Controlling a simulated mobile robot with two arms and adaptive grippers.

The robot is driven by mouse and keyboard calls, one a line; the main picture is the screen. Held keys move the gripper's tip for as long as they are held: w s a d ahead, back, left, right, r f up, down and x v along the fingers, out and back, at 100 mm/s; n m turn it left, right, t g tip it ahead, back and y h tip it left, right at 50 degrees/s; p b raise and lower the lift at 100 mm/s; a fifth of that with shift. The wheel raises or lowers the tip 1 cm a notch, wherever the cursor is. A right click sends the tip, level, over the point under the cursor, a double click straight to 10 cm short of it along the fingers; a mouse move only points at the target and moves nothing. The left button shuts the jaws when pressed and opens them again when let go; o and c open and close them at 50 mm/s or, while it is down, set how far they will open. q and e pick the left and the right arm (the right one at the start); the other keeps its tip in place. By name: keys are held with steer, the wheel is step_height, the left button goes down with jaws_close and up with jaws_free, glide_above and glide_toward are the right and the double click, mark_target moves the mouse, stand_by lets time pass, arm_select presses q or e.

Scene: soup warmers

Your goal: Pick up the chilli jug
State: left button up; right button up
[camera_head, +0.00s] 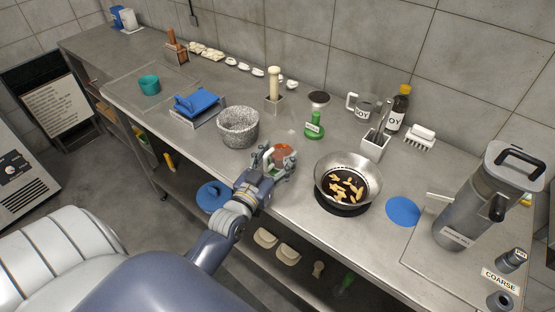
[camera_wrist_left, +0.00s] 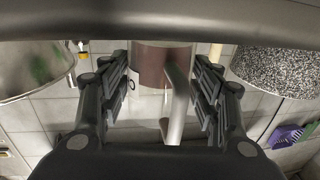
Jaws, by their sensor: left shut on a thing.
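The chilli jug (camera_head: 283,149) is a small clear vessel with red-brown contents and a pale handle, near the front edge of the counter. My left gripper (camera_head: 277,162) reaches it from the front and is shut on it. In the left wrist view the jug (camera_wrist_left: 150,62) sits between the two dark fingers, with its handle (camera_wrist_left: 178,100) towards the camera. The fingers hide parts of its sides. I cannot tell whether its base touches the counter. My right gripper is not in view.
A speckled stone pot (camera_head: 238,128) stands close to the left of the jug. A steel pan (camera_head: 347,172) with yellow pieces stands to the right. A green-handled utensil (camera_head: 314,128) is behind. A blue disc (camera_head: 403,211) and tall steel urn (camera_head: 485,200) are further right.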

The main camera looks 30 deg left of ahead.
arm_select(q)
steer(key=shift+s+a+r, duration=0.1)
steer(key=shift+s+r, duration=0.1)
steer(key=shift+r, duration=0.35)
steer(key=shift+s+r, duration=0.15)
steer(key=shift+r, duration=0.35)
steer(key=shift+s+a+r+b, duration=0.95)
steer(key=shift+s+a, duration=0.75)
steer(key=shift+s, duration=5.75)
steer(key=d+r+m+h, duration=0.1)
steer(key=d, duration=1.5)
steer(key=shift+d+r+h, duration=0.25)
steer(key=shift+r+h, duration=0.05)
steer(key=shift+r, duration=0.1)
